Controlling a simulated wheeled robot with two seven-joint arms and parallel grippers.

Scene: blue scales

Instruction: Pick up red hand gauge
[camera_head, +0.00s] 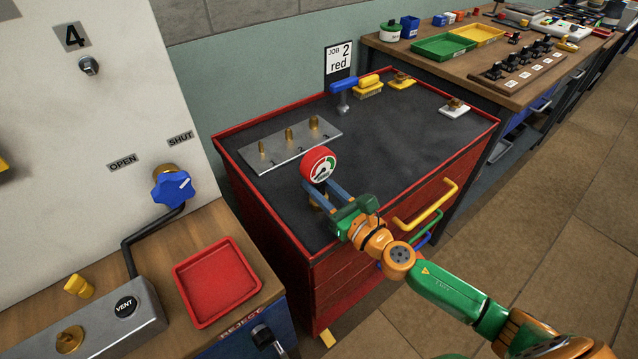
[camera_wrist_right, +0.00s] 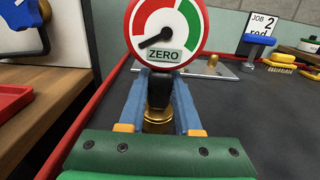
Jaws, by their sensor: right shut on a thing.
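The red hand gauge (camera_head: 319,164) has a round dial with a red rim and stands upright near the front left corner of the red cabinet's dark top. In the right wrist view the gauge (camera_wrist_right: 167,28) shows a red and green scale and the word ZERO. My right gripper (camera_head: 317,190) is shut on the gauge's dark neck below the dial; its blue fingers (camera_wrist_right: 158,98) lie on both sides of it. A brass fitting (camera_wrist_right: 158,122) sits below the neck, between the fingers. Whether the gauge's base touches the top is hard to tell. My left gripper is not in view.
A metal plate (camera_head: 270,160) with three brass fittings lies behind the gauge. A blue-handled tool (camera_head: 343,88), yellow items (camera_head: 401,80) and a JOB 2 red sign (camera_head: 339,60) stand at the back. A red tray (camera_head: 214,282) lies at left. The cabinet top's right half is mostly clear.

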